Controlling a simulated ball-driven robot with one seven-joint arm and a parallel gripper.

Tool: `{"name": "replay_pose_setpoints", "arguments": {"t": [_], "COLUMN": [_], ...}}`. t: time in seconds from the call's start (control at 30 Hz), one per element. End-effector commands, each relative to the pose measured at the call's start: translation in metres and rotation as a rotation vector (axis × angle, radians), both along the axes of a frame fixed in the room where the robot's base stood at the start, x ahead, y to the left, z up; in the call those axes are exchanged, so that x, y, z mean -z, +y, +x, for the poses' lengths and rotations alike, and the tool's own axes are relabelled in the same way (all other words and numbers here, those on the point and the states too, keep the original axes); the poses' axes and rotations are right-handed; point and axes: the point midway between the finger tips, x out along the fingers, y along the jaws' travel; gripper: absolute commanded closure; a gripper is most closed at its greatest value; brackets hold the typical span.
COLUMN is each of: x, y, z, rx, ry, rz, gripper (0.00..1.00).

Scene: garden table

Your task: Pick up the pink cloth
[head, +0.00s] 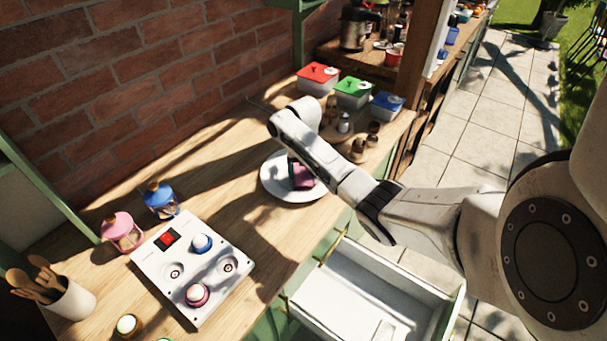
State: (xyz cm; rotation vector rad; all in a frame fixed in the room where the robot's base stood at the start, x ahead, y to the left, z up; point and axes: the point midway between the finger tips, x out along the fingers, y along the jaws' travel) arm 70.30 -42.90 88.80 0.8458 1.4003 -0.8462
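A small pink-purple piece (302,178), which looks like the pink cloth, is on a white plate (282,190) on the wooden table. A dark part shows against its left side; I cannot tell whether this is a fold, another thing or a fingertip. My arm reaches in from the right, and its wrist is above and just behind the plate. The arm covers the plate's right side. My gripper's fingers cannot be made out, so I cannot tell whether they touch the cloth.
An open white drawer (340,297) juts out below the table's front edge. A white panel with buttons (186,268), pink (122,236) and blue (160,203) lanterns and a utensil cup (72,299) stand left. Lidded boxes (352,93) and small jars (359,149) stand behind my arm.

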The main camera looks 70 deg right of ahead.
Motion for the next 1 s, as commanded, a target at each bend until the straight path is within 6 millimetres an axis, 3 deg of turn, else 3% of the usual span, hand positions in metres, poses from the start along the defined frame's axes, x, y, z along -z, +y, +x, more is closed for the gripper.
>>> {"name": "replay_pose_setpoints", "arguments": {"t": [0.33, 0.67, 0.87, 1.0], "x": [0.000, -0.006, -0.031, -0.051], "y": [0.000, 0.000, -0.001, 0.001], "z": [0.000, 0.000, 0.001, -0.018], "rx": [0.000, 0.000, 0.000, 0.003], "ry": [0.000, -0.001, -0.003, -0.005], "rz": [0.000, 0.000, -0.002, -0.001], "gripper": [0.64, 0.64, 0.64, 0.64]}}
